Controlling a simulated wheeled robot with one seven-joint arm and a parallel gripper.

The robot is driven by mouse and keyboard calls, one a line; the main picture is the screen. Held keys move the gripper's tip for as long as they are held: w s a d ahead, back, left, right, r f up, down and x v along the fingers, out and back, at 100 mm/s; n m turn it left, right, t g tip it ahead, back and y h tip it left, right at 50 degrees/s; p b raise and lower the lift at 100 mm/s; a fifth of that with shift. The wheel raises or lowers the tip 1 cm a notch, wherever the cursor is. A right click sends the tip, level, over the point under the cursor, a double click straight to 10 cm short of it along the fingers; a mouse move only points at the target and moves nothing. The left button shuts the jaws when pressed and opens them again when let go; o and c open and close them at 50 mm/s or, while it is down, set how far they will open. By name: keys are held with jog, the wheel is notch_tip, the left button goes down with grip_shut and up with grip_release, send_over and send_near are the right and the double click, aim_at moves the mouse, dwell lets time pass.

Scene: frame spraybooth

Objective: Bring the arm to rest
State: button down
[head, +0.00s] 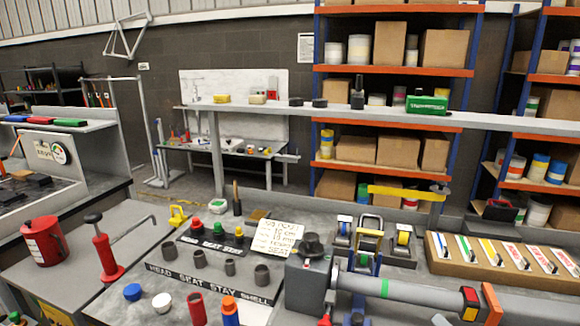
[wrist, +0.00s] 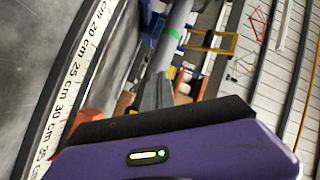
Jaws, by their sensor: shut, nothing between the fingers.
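My gripper (wrist: 156,92) shows in the wrist view. Its dark fingers are together and hold nothing, just beyond the black edge of the purple housing with a small lit indicator. In the head view I cannot make out my gripper or arm. The wrist picture is steeply tilted, so the room appears turned on its side. A grey tube with a green band shows beyond the fingers; I cannot tell how far away it is.
In the head view, a grey tube (head: 420,293) lies across the bench's front right. Left of it are a labelled socket block (head: 212,277), a red pump (head: 105,250) and a red can (head: 44,240). A raised shelf (head: 400,118) spans behind. A ruler strip (wrist: 84,65) is in the wrist view.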

jog(key=s+f+h, duration=0.1)
jog(key=s, duration=0.1)
jog(key=s+d+f+h, duration=0.1)
jog(key=s+f+h, duration=0.1)
jog(key=shift+s+f+h, duration=0.1)
jog(key=shift+s+h, duration=0.1)
jog(key=shift+h, duration=0.1)
jog(key=s+h, duration=0.1)
jog(key=s, duration=0.2)
jog(key=s+f+h, duration=0.1)
jog(key=s, duration=0.1)
jog(key=s+h, duration=0.1)
jog(key=s, duration=0.2)
jog(key=shift+s+a+f+n, duration=0.2)
jog(key=shift+s+a+n, duration=0.1)
jog(key=shift+a+n, duration=0.1)
jog(key=s+a+n+y, duration=0.1)
jog(key=s+a+n, duration=0.3)
jog(key=s, duration=0.8)
jog(key=s+a+r+n+g+y, duration=0.1)
jog(key=s+a+n, duration=0.2)
jog(key=s, duration=0.9)
jog(key=a, duration=0.3)
jog(key=shift+a+r+n+g+y, duration=0.15)
jog(key=shift+a+n+g+y, duration=0.15)
jog(key=shift+n+y, duration=0.1)
jog(key=shift+s+d, duration=0.1)
